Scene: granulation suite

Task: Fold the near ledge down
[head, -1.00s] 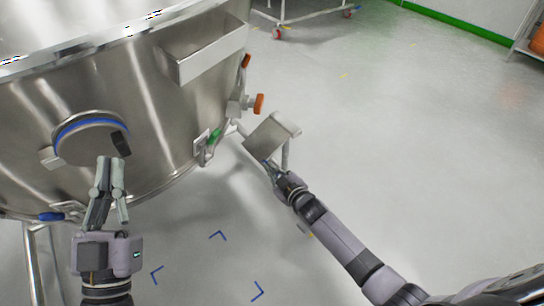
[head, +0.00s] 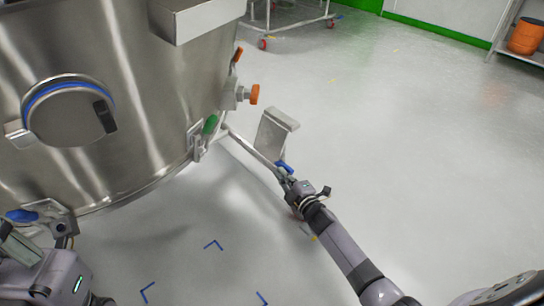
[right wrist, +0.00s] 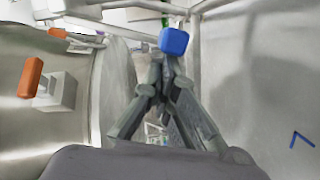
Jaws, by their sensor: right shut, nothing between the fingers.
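The near ledge is a grey metal plate (head: 270,135) with a bent lip, standing steeply at the end of a rail beside the steel vessel (head: 130,120). A blue knob (head: 284,167) sits at its lower end. My right gripper (head: 290,181) is shut and empty, its tips at the knob. In the right wrist view the blue knob (right wrist: 173,41) shows just past the closed fingertips (right wrist: 160,62); I cannot tell whether they touch. My left gripper (head: 18,244) is partly in view at the lower left edge, its jaws unclear.
The vessel carries a round hatch (head: 68,110), a box-like bracket (head: 200,18), an orange knob (head: 254,94) and a green handle (head: 210,124). A wheeled frame (head: 290,22) stands at the back. The floor to the right is clear.

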